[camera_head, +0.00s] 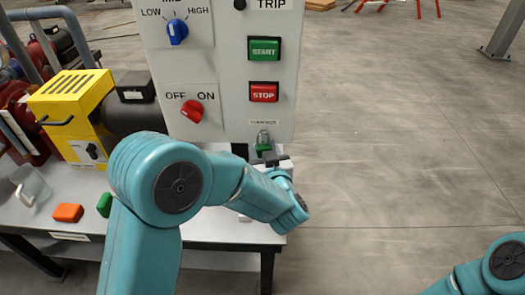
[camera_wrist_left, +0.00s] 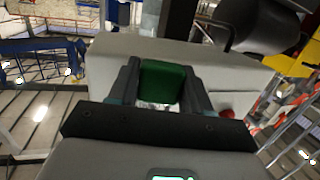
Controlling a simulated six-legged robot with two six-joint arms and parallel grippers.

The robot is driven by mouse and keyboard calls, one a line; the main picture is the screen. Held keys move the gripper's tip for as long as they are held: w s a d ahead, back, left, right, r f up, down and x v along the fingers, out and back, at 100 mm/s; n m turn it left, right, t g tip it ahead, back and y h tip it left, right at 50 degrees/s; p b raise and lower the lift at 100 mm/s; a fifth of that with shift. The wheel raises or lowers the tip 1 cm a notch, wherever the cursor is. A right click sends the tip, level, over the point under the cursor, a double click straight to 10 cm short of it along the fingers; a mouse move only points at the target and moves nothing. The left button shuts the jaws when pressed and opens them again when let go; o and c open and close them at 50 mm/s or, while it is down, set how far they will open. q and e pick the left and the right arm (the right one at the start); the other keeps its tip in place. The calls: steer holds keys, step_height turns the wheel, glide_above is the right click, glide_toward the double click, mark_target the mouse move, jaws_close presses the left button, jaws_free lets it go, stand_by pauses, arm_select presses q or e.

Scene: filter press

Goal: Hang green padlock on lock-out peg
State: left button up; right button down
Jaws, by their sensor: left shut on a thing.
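The green padlock (camera_head: 264,148) is at the lower right of the grey control panel, just under a small white label, with its metal shackle (camera_head: 263,136) upward. My left gripper (camera_head: 270,160) is shut on the padlock from below. In the left wrist view the padlock's green body (camera_wrist_left: 162,82) sits between the two fingers of my left gripper (camera_wrist_left: 160,88). The lock-out peg cannot be made out apart from the shackle, so I cannot tell whether the shackle is around it. My right arm shows at the lower right; its gripper is out of view.
The panel (camera_head: 220,75) carries a blue selector (camera_head: 177,31), a red selector (camera_head: 192,110), a green START button (camera_head: 264,48) and a red STOP button (camera_head: 264,92). An orange block (camera_head: 68,213) and another green block (camera_head: 105,204) lie on the table. Floor right of the panel is clear.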

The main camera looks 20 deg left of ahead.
arm_select(q)
steer(key=shift+w+a+f, duration=0.15)
steer(key=shift+w+f, duration=0.05)
steer(key=shift+f, duration=0.1)
